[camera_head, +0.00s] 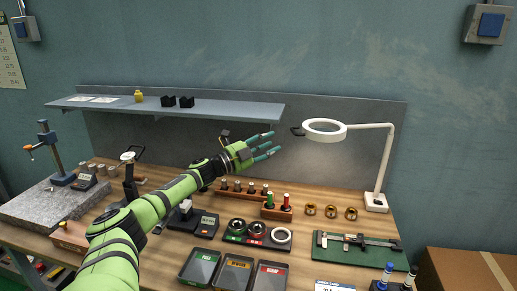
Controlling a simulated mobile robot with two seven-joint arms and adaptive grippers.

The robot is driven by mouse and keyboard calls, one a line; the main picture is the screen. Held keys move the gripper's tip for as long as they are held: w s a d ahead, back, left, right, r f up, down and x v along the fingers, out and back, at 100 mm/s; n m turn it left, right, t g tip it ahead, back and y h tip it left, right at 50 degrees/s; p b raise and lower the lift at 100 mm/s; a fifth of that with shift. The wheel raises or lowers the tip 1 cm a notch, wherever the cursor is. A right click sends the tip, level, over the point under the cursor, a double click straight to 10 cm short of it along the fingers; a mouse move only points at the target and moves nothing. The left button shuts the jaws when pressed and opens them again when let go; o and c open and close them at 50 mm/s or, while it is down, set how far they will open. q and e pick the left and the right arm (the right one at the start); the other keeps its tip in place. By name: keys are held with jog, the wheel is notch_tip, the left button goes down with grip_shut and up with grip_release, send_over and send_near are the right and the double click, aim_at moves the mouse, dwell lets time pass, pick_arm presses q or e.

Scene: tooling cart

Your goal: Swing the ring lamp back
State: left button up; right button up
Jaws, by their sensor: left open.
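The white ring lamp (324,130) is at the back right of the bench. Its ring head hangs level at the end of a white arm (388,150) that bends down to a white base (376,201) on the bench top. A small dark handle (297,131) sticks out at the left side of the ring. My left gripper (266,146) is open and empty, with its fingers pointing right toward the handle. A gap shows between the fingertips and the handle. My right gripper is not in view.
A grey shelf (225,109) with small items runs along the back panel behind my arm. Below are gauges, ring gauges (331,211), a caliper on a green mat (320,247) and several labelled trays (233,271). A cardboard box (455,275) stands at the right.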

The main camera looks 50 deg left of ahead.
pick_arm(q)
jog(key=shift+v, duration=1.7)
